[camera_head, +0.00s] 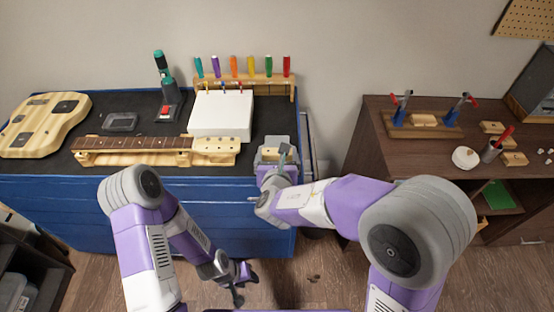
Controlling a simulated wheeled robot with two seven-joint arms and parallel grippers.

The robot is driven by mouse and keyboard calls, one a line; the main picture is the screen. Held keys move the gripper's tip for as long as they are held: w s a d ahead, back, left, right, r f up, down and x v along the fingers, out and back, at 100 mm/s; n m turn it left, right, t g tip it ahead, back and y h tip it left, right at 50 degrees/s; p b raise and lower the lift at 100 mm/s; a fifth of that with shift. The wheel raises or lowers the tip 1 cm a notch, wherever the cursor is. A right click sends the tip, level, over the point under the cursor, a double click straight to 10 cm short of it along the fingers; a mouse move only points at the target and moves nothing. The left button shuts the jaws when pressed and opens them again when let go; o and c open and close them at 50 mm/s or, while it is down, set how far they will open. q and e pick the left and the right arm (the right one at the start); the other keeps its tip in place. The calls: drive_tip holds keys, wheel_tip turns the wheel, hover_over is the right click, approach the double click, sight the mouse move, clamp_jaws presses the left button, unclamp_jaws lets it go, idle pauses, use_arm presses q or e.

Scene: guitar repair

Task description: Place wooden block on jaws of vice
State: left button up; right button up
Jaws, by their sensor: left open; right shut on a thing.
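The vice (264,165) is mounted at the right end of the blue workbench. A small pale wooden block (270,153) shows at the vice's jaws, partly hidden by my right gripper. My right gripper (284,153) reaches over the vice from the lower right and is shut on the wooden block. I cannot tell whether the block rests on the jaws or is held just above them. My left gripper (238,290) is open and empty, low in front of the bench over the floor and well away from the vice.
On the blue workbench (150,215) are a guitar body (35,133), a guitar neck (135,145) on a support, a white box (221,118), a cordless tool (168,100) and a rack of screwdrivers (270,80). A brown table (400,150) with clamps stands at right, beyond a gap.

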drive_tip(key=o, duration=0.8)
drive_tip(key=shift+r, duration=0.15)
drive_tip(key=p+v, duration=0.2)
drive_tip(key=v, duration=1)
